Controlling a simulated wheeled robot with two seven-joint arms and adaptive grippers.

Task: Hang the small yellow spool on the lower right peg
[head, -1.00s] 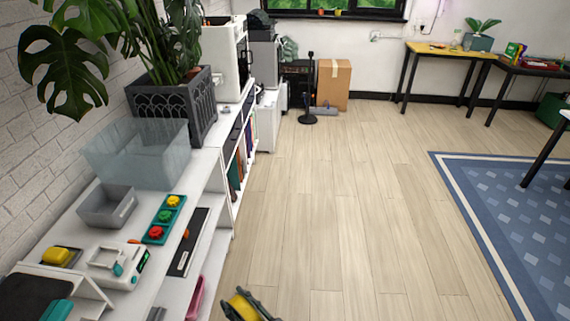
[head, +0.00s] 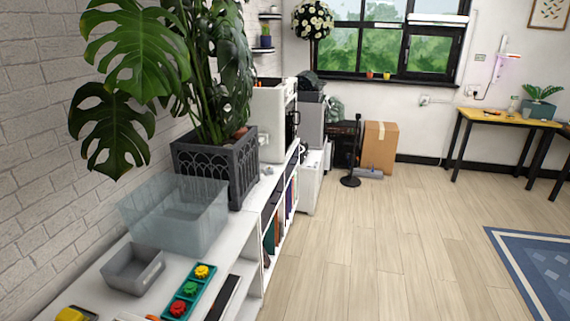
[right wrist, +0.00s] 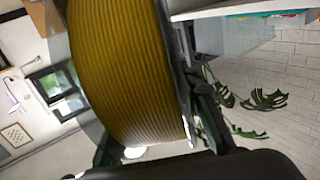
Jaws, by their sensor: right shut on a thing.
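The yellow spool (right wrist: 122,75) fills the middle of the right wrist view, its ribbed yellow winding close to the camera. My right gripper (right wrist: 145,95) is shut on it, with a dark finger showing along the spool's right side. The spool and the right gripper are outside the head view. My left gripper is in neither view. No peg can be made out in either view.
A white shelf unit (head: 235,242) runs along the brick wall at left. On it are a clear bin (head: 178,213), a grey tray (head: 133,270), a green tray with coloured knobs (head: 189,292) and a planter (head: 214,166). The wooden floor (head: 390,245) is open.

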